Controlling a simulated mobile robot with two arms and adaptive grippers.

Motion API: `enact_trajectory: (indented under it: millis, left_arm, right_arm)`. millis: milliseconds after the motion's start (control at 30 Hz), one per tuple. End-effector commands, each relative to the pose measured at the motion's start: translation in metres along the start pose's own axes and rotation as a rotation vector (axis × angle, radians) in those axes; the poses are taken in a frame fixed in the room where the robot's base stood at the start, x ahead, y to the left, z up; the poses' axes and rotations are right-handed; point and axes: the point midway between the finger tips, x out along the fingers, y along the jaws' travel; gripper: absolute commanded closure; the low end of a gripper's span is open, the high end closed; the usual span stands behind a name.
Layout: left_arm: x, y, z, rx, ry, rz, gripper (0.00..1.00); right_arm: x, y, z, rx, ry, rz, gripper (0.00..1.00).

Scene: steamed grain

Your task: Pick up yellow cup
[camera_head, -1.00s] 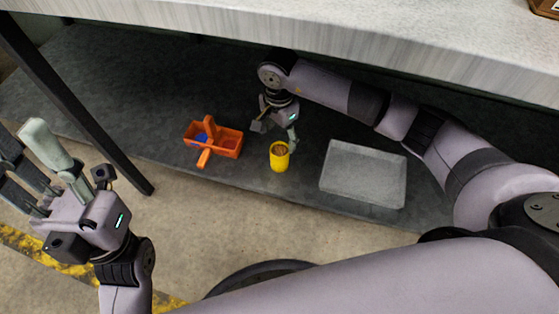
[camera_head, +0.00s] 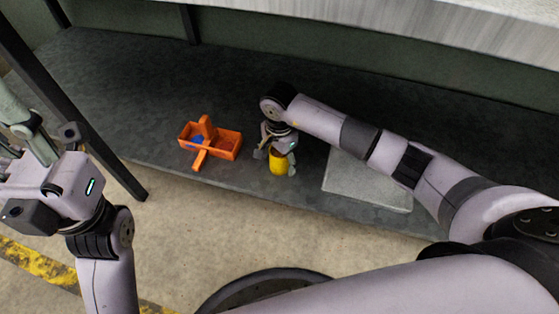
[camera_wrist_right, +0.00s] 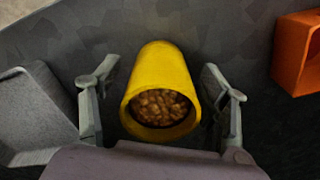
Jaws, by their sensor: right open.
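The yellow cup (camera_head: 279,162) stands upright on the lower dark shelf near its front edge. It holds brown grain-like pieces, seen in the right wrist view inside the yellow cup (camera_wrist_right: 160,75). My right gripper (camera_head: 275,165) is over the cup, partly hiding its top. In the right wrist view the right gripper (camera_wrist_right: 160,108) is open, with one finger on each side of the cup and a gap at both sides.
An orange basket (camera_head: 226,146) with a handle and something blue inside stands left of the cup. A grey tray (camera_head: 350,188) lies to the right, partly under my right arm. The upper counter (camera_head: 450,30) overhangs the shelf. A dark post (camera_head: 95,120) stands at left.

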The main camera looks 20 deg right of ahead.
Motion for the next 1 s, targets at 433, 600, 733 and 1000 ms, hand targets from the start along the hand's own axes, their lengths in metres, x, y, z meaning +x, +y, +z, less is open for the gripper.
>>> enact_trajectory:
  millis: [433, 600, 733, 1000]
  left_arm:
    - [0.0001, 0.0001, 0.0001, 0.000, -0.001, 0.000, 0.60]
    - [0.0000, 0.0002, 0.0001, -0.001, -0.001, 0.000, 0.60]
    - [-0.0001, 0.0002, 0.0002, -0.001, -0.001, 0.000, 0.60]
    - [-0.0001, 0.0001, 0.0002, -0.001, -0.001, -0.001, 0.60]
  right_arm:
    - [-0.0006, 0.0000, 0.0002, -0.001, 0.000, 0.000, 0.54]
    - [-0.0006, 0.0000, 0.0001, 0.000, 0.000, 0.000, 0.66]
    - [-0.0006, 0.0000, 0.0001, 0.000, 0.000, 0.000, 0.74]
    - [-0.0009, -0.0001, 0.0000, 0.000, 0.000, 0.000, 0.85]
